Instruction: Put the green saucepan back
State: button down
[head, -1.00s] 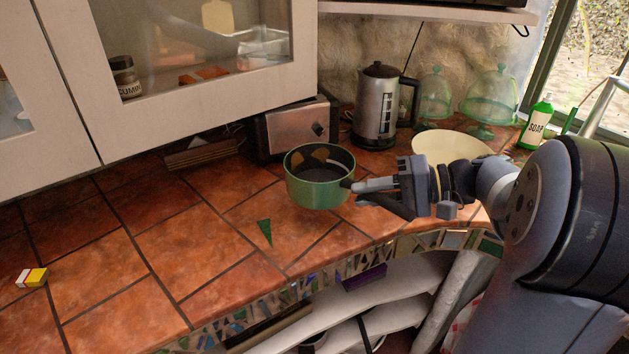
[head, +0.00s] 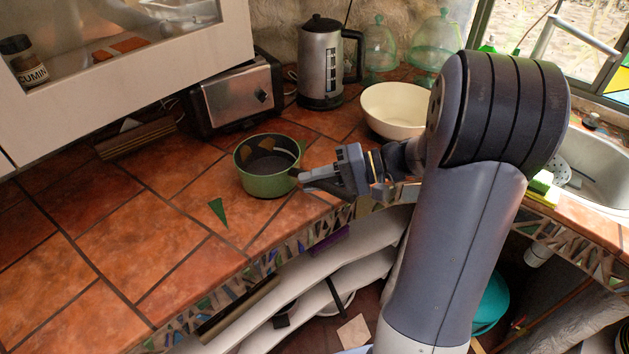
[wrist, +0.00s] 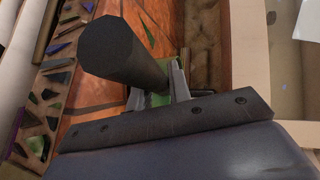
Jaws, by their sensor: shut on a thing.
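The green saucepan (head: 266,172) is upright over the tiled counter, in front of the toaster. I cannot tell whether its base touches the tiles. My gripper (head: 307,177) is to its right, shut on its dark handle. In the wrist view the dark round handle (wrist: 118,52) points towards the camera, between the fingers of my gripper (wrist: 160,85). Only a small patch of green shows there; the rest of the pan is hidden.
The toaster (head: 236,97), the steel kettle (head: 322,62) and a cream bowl (head: 396,112) stand behind. A wall cabinet (head: 120,62) overhangs the back left. The sink (head: 600,170) is at the right. The counter (head: 120,240) left of the pan is largely clear, with open shelves (head: 300,300) below.

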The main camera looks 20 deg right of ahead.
jog(key=shift+f, duration=0.2)
jog(key=shift+f, duration=0.15)
jog(key=c, duration=1.3)
grip_release()
jog(key=shift+s, duration=0.1)
jog(key=b+v, duration=0.1)
jog(key=v, duration=1.1)
